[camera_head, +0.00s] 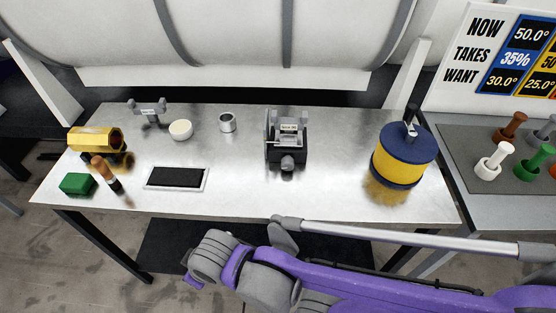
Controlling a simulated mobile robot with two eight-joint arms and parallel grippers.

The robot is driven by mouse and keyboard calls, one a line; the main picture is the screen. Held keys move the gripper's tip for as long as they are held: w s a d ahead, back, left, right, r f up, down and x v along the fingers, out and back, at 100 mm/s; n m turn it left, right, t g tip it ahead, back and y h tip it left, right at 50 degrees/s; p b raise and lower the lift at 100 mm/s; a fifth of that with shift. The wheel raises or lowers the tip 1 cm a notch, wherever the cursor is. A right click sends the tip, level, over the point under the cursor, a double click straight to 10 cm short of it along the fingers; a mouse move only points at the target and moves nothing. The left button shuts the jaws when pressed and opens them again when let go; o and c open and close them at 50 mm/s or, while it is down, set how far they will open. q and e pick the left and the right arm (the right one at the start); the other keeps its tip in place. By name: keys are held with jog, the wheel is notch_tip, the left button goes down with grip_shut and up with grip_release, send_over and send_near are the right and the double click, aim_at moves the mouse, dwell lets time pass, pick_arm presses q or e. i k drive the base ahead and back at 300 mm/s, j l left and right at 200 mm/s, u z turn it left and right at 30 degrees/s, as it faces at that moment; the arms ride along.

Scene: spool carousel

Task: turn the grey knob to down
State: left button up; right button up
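The grey knob (546,128) stands at the far right edge of the head view, on a dark grey panel (470,182) at the right end of the bench. It looks like a short lever on a round foot, leaning up and to the right. The view's edge cuts off part of it. A purple and grey arm of mine crosses the bottom from the right, well below the knob. I see no gripper fingers of either hand.
Beside the grey knob are brown (512,126), white (494,161) and green (541,156) ones, close together. A blue and yellow canister (404,160) stands left of the panel. A sign (495,55) stands behind. The table (240,185) front is mostly clear.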

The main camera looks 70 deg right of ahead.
aim_at(287, 164)
jog(key=i+j+z, duration=0.1)
jog(key=z, duration=0.35)
jog(key=i+j+z, duration=0.1)
jog(key=z, duration=0.35)
jog(key=j+z, duration=0.2)
jog(key=z, duration=0.2)
jog(key=i+j, duration=0.05)
